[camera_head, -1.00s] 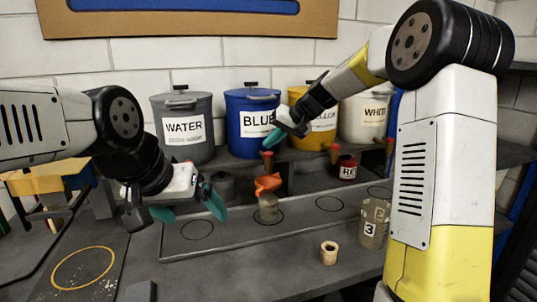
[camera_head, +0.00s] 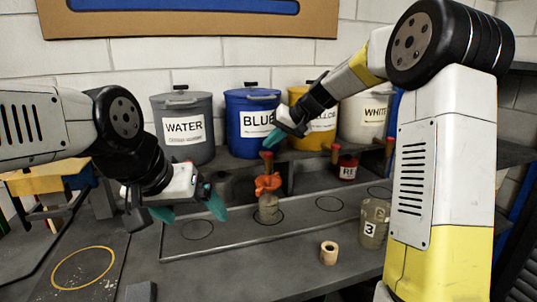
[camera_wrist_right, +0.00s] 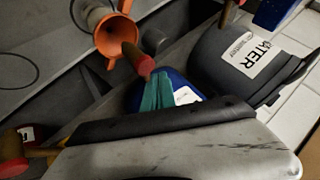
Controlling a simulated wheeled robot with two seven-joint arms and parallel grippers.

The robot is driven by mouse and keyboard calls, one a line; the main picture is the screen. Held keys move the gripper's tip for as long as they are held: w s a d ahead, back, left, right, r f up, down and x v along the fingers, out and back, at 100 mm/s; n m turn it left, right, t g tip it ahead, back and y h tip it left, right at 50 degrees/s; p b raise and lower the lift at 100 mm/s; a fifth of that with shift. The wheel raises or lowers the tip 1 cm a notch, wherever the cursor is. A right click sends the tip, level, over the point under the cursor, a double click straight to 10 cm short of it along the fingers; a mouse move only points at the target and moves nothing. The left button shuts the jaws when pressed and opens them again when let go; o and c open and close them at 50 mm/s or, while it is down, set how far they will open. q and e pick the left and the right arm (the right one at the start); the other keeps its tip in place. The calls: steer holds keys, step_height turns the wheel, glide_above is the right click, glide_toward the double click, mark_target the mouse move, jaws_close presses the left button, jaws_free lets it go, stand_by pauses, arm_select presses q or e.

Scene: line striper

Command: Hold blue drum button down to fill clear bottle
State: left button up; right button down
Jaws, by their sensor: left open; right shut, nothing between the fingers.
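The blue drum (camera_head: 251,138) stands on the back shelf with its "BLUE" label partly covered by my right gripper (camera_head: 274,139). That gripper is shut and empty, its teal tips beside the drum front, just above a red-tipped wooden knob (camera_head: 267,158). In the right wrist view, the shut tips (camera_wrist_right: 157,92) are close to the knob (camera_wrist_right: 138,60); contact is unclear. The bottle (camera_head: 268,210) stands upright on a marked circle below, with an orange funnel (camera_head: 267,184) in its top. My left gripper (camera_head: 190,210) is open and empty, left of the bottle.
Grey water (camera_head: 184,142), yellow (camera_head: 318,140) and white (camera_head: 358,125) drums share the shelf. A red-labelled pot (camera_head: 347,169), a jar marked 3 (camera_head: 372,224) and a small tan ring (camera_head: 328,252) stand to the right. The front counter middle is clear.

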mark_target(271, 154)
steer(key=shift+f, duration=0.45)
steer(key=shift+f, duration=0.45)
stand_by(1.9)
stand_by(4.0)
steer(key=shift+r, duration=0.9)
steer(key=shift+r, duration=2.5)
